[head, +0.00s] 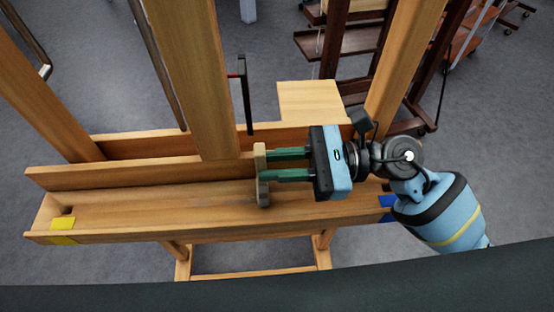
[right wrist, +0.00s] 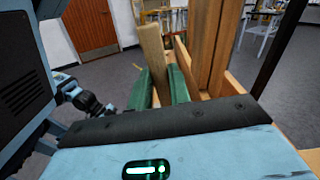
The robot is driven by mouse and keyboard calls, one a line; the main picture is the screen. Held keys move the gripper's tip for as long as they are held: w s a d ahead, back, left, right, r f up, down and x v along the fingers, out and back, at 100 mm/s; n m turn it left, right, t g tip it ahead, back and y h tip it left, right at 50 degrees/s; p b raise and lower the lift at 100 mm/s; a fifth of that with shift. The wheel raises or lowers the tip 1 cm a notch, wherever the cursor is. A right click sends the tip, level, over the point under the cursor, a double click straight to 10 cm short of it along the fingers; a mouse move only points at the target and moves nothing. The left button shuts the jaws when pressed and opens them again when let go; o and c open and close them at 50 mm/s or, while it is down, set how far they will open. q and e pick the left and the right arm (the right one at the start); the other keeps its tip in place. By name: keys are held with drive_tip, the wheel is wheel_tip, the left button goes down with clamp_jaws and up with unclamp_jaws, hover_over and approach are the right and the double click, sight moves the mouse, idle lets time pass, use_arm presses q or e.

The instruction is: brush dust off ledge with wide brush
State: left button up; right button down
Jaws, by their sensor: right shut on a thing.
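The ledge (head: 130,212) is the long wooden tray of an easel, running across the head view with a low front lip. A faint greyish patch (head: 205,202), perhaps dust, shows on its floor left of the brush. My right gripper (head: 264,166) comes in from the right, its green fingers shut on the pale wooden brush (head: 262,192). The brush stands across the ledge near its middle; I cannot tell whether its lower end touches. In the right wrist view the brush (right wrist: 153,58) rises between the fingers, its bristles not distinguishable.
A yellow marker (head: 63,224) is at the ledge's left end and a blue one (head: 388,202) at its right. The easel's upright (head: 198,80) rises behind the ledge. A black rod (head: 246,95) stands behind. Dark wooden easels (head: 335,45) stand farther back.

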drive_tip(key=shift+a, duration=0.15)
use_arm(q)
drive_tip(key=shift+w+r+p, duration=0.3)
drive_tip(key=shift+r, duration=0.15)
use_arm(e)
drive_tip(key=shift+a, duration=1.75)
drive_tip(key=shift+a, duration=0.1)
use_arm(q)
drive_tip(key=shift+w+r, duration=0.25)
drive_tip(key=shift+r, duration=0.1)
use_arm(e)
drive_tip(key=shift+a+f, duration=0.15)
drive_tip(key=shift+a, duration=1.65)
use_arm(q)
drive_tip(key=shift+w+r+t+p, duration=0.3)
drive_tip(key=shift+w+r+p, duration=0.1)
drive_tip(key=shift+r+p, duration=0.15)
use_arm(e)
drive_tip(key=a, duration=0.3)
drive_tip(key=shift+a+r, duration=0.2)
drive_tip(key=shift+a, duration=0.15)
drive_tip(key=shift+a, duration=0.1)
